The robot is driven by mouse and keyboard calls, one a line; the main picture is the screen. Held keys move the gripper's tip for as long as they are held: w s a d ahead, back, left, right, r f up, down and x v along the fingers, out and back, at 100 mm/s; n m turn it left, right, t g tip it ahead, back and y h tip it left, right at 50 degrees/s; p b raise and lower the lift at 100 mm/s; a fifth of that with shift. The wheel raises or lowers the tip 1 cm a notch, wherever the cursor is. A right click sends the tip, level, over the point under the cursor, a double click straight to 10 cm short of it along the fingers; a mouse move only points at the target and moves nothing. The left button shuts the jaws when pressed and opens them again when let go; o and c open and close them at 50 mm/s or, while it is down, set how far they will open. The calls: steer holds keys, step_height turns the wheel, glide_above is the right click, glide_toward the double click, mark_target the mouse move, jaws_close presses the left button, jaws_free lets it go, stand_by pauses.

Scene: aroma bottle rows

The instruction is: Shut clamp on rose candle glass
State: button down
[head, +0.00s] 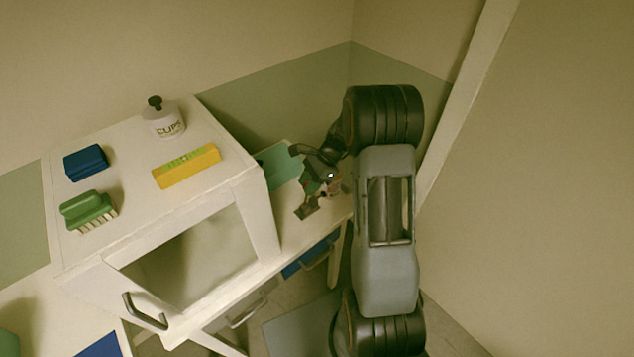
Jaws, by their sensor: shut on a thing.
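The rose candle glass (334,186) shows as a small pinkish shape at the right end of the low white counter. It is mostly hidden by my gripper (318,190). My gripper reaches down from the right and is shut on the glass. The dark fingers lie around it just above the counter. Whether the glass touches the counter I cannot tell.
Left stands a white cabinet (225,165) bearing a "CUPS" jar (164,120), yellow box (187,167), blue block (86,162) and green brush (88,209). A drawer handle (318,257) sticks out below the counter.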

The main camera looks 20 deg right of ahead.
steer(key=c, duration=0.8)
jaws_free()
steer(key=shift+r, duration=0.1)
steer(key=b+v, duration=0.1)
steer(key=v, duration=1.2)
steer(key=shift+d+r, duration=0.25)
steer(key=shift+w, duration=0.1)
